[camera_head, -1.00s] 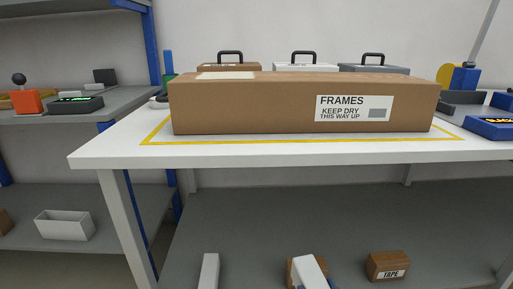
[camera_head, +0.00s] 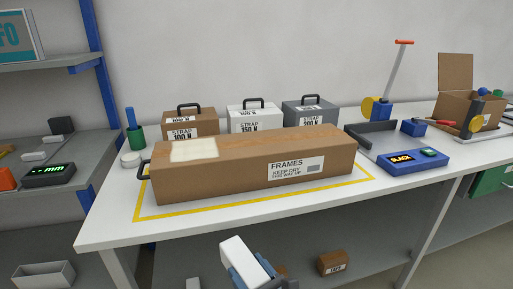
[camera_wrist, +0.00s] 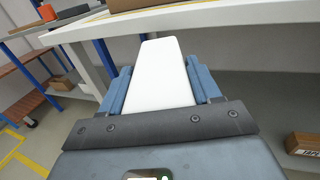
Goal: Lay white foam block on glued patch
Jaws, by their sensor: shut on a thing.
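The white foam block (camera_head: 244,258) is held in my gripper (camera_head: 254,268), low in front of the table's front edge. In the wrist view the white block (camera_wrist: 162,75) lies between the two blue fingers of my gripper (camera_wrist: 162,90), which is shut on it. The glued patch (camera_head: 194,149) is a pale rectangle on the top left end of the long brown FRAMES box (camera_head: 225,180). The block is apart from the patch, below and to the right of it in the head view.
The box lies inside a yellow outline (camera_head: 180,213) on the white table (camera_head: 110,225). Several strap cases (camera_head: 255,116) stand behind it. A blue device marked BLACK (camera_head: 414,160) is to its right. A TAPE box (camera_head: 332,263) lies on the lower shelf.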

